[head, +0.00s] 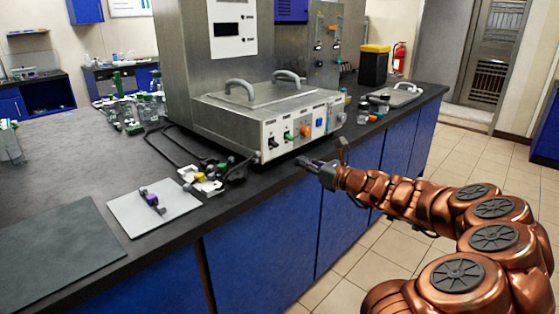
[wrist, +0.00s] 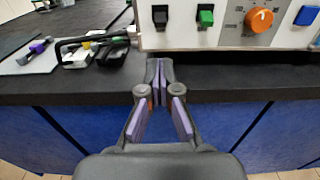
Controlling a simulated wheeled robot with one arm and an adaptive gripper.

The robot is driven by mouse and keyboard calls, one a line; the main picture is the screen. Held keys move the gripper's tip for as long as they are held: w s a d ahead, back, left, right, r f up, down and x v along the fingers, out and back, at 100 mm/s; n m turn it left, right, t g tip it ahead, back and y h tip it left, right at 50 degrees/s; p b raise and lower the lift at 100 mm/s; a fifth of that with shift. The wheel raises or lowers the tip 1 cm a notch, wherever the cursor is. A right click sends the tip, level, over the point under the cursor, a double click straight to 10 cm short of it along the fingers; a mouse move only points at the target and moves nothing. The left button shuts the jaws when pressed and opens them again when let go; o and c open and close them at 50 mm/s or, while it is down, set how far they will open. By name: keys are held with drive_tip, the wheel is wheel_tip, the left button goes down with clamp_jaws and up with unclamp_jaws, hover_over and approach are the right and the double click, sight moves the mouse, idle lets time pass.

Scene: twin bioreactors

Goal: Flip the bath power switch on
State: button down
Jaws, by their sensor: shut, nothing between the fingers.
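The steel bath unit (head: 262,103) stands on the dark bench with two grey handles on its lid. Its white front panel (wrist: 220,32) carries a black rocker switch (wrist: 160,16), a green rocker switch (wrist: 205,16), an orange dial (wrist: 259,19) and a blue button (wrist: 306,15). I cannot read which one is the bath power switch, or their settings. My gripper (wrist: 160,66) is shut and empty, in front of and below the panel near the bench's front edge. In the wrist view its tips lie below the black switch. My gripper also shows in the head view (head: 302,161).
A white plate (head: 130,208) with a purple-and-black item (head: 152,201) and a grey mat (head: 62,240) lie further left. The bench strip before the panel is narrow.

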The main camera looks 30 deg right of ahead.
sight(271, 149)
idle(0.4)
drive_tip(key=shift+x, duration=4.95)
drive_tip(key=shift+r+p, duration=0.15)
drive_tip(key=shift+p, duration=0.4)
drive_tip(key=shift+g, duration=0.3)
